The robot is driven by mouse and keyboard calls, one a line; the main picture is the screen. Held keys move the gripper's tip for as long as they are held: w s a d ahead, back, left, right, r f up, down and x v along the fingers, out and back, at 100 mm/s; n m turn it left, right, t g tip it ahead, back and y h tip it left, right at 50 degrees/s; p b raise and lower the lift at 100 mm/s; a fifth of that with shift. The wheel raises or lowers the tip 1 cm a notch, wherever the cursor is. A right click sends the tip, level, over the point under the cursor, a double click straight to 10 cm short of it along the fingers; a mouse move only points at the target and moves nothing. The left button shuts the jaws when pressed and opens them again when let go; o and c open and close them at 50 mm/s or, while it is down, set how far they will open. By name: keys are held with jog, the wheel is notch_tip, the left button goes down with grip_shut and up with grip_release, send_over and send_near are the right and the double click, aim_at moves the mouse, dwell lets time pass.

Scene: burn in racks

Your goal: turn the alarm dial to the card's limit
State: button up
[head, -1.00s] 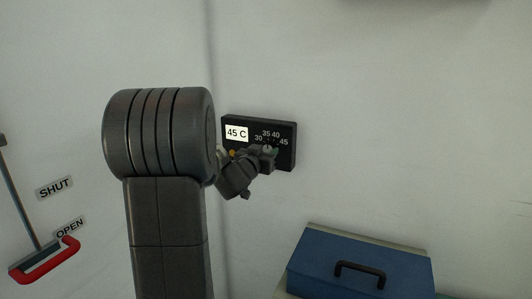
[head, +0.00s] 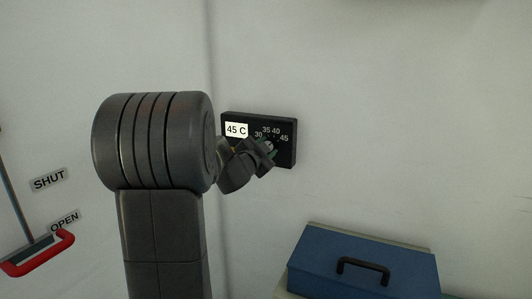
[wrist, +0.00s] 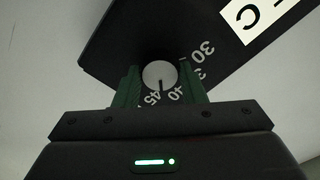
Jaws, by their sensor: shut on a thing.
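The alarm panel (head: 288,155) is a dark box on the wall, with a white card reading 45 C (head: 236,130) at its upper left. Its scale shows 30, 35, 40 and 45. The dial (wrist: 158,73) is a pale round knob with a dark pointer line. In the wrist view the line points toward the space between 40 and 45, closer to 45. My gripper (wrist: 158,82) is shut on the dial, one green finger on each side. In the head view my gripper (head: 268,150) covers most of the dial and the panel's lower part.
A blue case (head: 362,262) with a black handle sits below and right of the panel. A red-handled lever (head: 38,255) is at the lower left, beside SHUT and OPEN labels. The wall right of the panel is clear.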

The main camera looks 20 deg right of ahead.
jog(key=shift+m+b, duration=1.35)
jog(key=shift+m, duration=2.15)
jog(key=o, duration=1)
jog(key=shift+s+a, duration=0.1)
jog(key=b+v, duration=0.1)
jog(key=v, duration=1.2)
jog(key=shift+s+a, duration=0.15)
jog(key=shift+s, duration=0.05)
